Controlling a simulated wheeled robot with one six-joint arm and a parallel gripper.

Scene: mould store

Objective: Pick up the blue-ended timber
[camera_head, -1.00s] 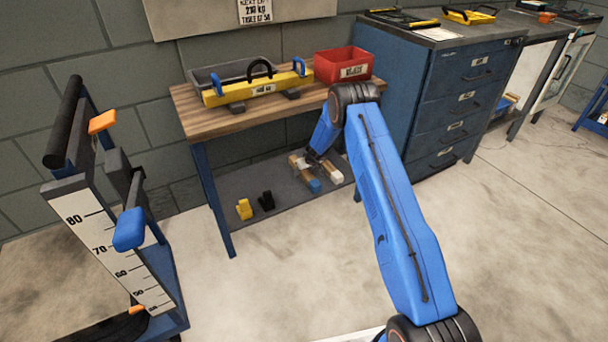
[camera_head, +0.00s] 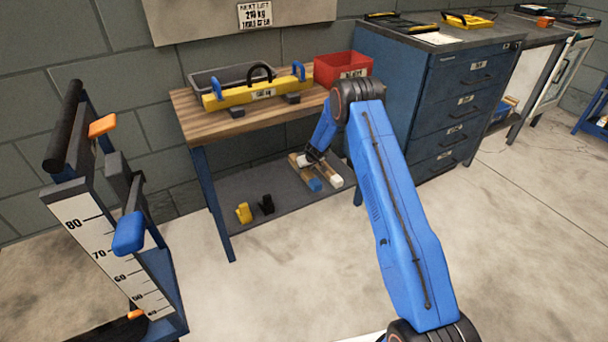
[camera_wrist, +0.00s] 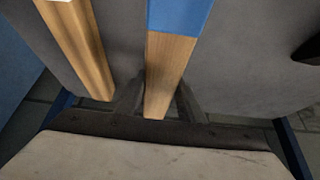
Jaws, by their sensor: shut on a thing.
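The blue-ended timber (camera_head: 314,184) lies on the lower shelf of the wooden-topped bench in the head view, its blue end toward the front. In the wrist view its bare wood (camera_wrist: 168,75) runs down between my gripper's fingers. My gripper (camera_wrist: 158,100) is shut on the timber, with one dark finger on each side. In the head view my gripper (camera_head: 306,160) is small and partly hidden by my arm. A white-ended timber (camera_head: 335,181) lies beside it, and it also shows at the left in the wrist view (camera_wrist: 78,45), apart from the fingers.
A yellow block (camera_head: 243,212) and a black block (camera_head: 266,204) sit on the lower shelf (camera_head: 222,195) to the left. The bench top (camera_head: 200,126) is close above, carrying a yellow beam (camera_head: 240,97) and red bin (camera_head: 343,68). A blue drawer cabinet (camera_head: 430,100) stands right.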

